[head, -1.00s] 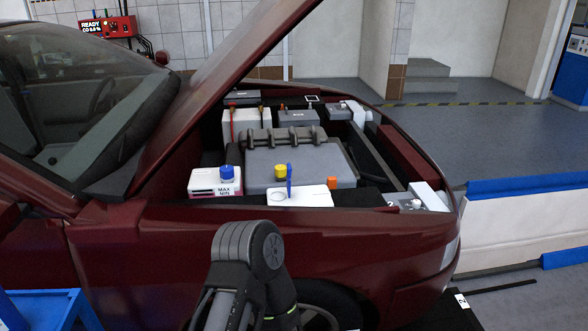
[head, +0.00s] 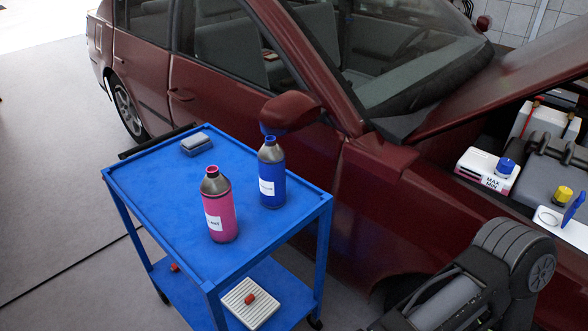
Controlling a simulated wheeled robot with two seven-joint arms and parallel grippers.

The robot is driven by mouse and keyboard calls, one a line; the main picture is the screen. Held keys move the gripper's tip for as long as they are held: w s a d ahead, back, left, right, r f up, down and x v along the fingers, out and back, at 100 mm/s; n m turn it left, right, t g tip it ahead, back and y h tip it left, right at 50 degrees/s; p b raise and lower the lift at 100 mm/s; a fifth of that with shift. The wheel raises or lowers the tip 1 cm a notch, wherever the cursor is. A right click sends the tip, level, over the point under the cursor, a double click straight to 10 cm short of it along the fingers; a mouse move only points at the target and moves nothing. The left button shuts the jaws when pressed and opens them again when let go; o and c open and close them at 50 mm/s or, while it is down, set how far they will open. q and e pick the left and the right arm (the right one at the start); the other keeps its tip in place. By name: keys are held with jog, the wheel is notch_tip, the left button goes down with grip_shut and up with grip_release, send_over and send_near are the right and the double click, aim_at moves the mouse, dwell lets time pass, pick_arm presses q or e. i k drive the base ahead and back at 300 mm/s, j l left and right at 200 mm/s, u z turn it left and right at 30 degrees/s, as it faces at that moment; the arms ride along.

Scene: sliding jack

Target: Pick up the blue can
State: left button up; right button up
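The blue can (head: 271,185) stands upright on the blue cart (head: 150,215), near its far right corner, just below the car's side mirror. It has a dark neck, a blue cap and a white label. A pink can (head: 219,212) of the same shape stands upright closer to the front of the cart, left of the blue one and apart from it. Part of my own arm shows at the lower right, in front of the car. Neither of my grippers shows in the head view, so I cannot see their fingers.
A grey-and-blue sponge-like block (head: 195,144) lies at the cart's back. The lower shelf holds a pale ribbed item (head: 249,303) and small red pieces. The dark red car (head: 400,205) stands close behind the cart, its side mirror (head: 290,110) overhanging near the can. Floor is free at left.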

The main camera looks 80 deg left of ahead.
aim_at(271, 157)
jog(key=u, duration=0.9)
jog(key=k+j+u, duration=0.1)
jog(key=u, duration=0.8)
jog(key=j+u, duration=0.1)
jog(key=u, duration=0.8)
jog(key=z, duration=1.8)
jog(key=u, duration=1.75)
jog(key=k, duration=0.05)
